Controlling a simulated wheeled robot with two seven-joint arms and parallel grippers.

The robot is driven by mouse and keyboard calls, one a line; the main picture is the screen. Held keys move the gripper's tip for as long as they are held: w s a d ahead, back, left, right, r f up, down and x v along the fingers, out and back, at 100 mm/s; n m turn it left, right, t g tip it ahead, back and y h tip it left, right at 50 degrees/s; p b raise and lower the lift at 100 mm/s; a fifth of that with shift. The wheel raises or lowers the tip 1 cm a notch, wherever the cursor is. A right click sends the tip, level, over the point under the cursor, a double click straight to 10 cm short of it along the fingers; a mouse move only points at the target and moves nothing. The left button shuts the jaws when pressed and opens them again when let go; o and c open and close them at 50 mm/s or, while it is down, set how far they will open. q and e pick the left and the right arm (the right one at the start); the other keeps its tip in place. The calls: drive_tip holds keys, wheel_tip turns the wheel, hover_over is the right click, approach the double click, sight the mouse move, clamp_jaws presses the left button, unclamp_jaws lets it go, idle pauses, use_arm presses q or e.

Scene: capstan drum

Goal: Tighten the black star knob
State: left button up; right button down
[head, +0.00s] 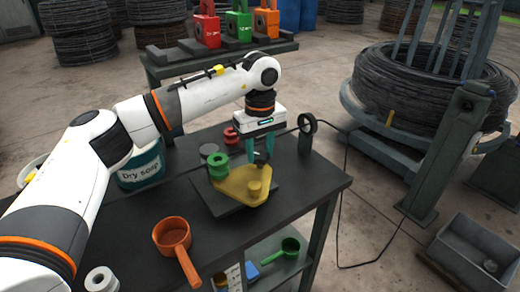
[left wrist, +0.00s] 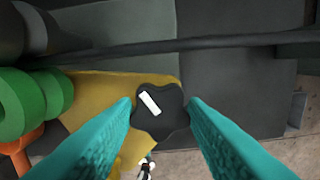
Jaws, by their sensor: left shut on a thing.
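The black star knob (left wrist: 158,118) has a white bar mark on its top and sits at the yellow plate (head: 240,188). In the left wrist view it lies between the two teal fingertips, the mark slanting down to the right. In the head view the knob (head: 261,158) is small and partly hidden by the fingers. My left gripper (head: 262,150) points down from above and is shut on the knob. A green spool (head: 218,168) stands on the plate left of the knob, and also shows in the left wrist view (left wrist: 30,100). My right gripper is not in view.
An orange scoop (head: 173,236) lies at the table's front. A teal "Dry soap" tub (head: 140,168) stands at the left under my arm. A black ring stand (head: 306,130) and a cable are right of the gripper. The dark table (head: 310,180) is bare at its right corner.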

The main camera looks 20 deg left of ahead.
sight(260, 155)
use_arm(q)
drive_tip(key=m, duration=0.6)
drive_tip(key=shift+r, duration=0.1)
drive_tip(key=shift+w, duration=0.1)
idle(0.5)
drive_tip(key=o, duration=1)
wheel_tip(260, 155, up, 12)
drive_tip(key=shift+f+b, duration=0.1)
drive_tip(key=shift+b, duration=0.5)
